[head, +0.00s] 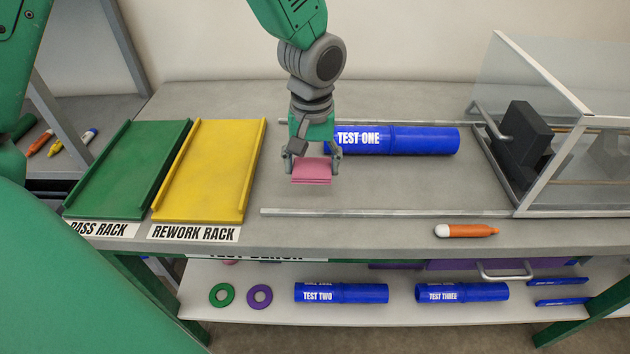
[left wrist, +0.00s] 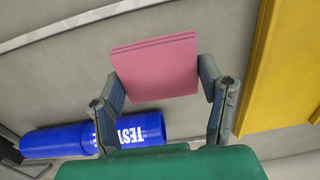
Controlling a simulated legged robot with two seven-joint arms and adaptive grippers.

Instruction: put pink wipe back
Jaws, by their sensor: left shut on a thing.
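The pink wipe (head: 311,171) is a folded pink square, held between the fingers of my left gripper (head: 312,168). It also shows in the left wrist view (left wrist: 157,68), with a gripper finger (left wrist: 160,88) on each side. In the head view the wipe is over the grey bench top, in front of the blue TEST ONE pipe (head: 400,140). I cannot tell whether it touches the bench. My right gripper is not in view.
Green PASS RACK (head: 127,168) and yellow REWORK RACK (head: 208,170) trays lie left. An orange marker (head: 466,230) lies at the front edge. A clear-walled enclosure (head: 535,95) stands right. The lower shelf (head: 250,273) holds rings and blue pipes.

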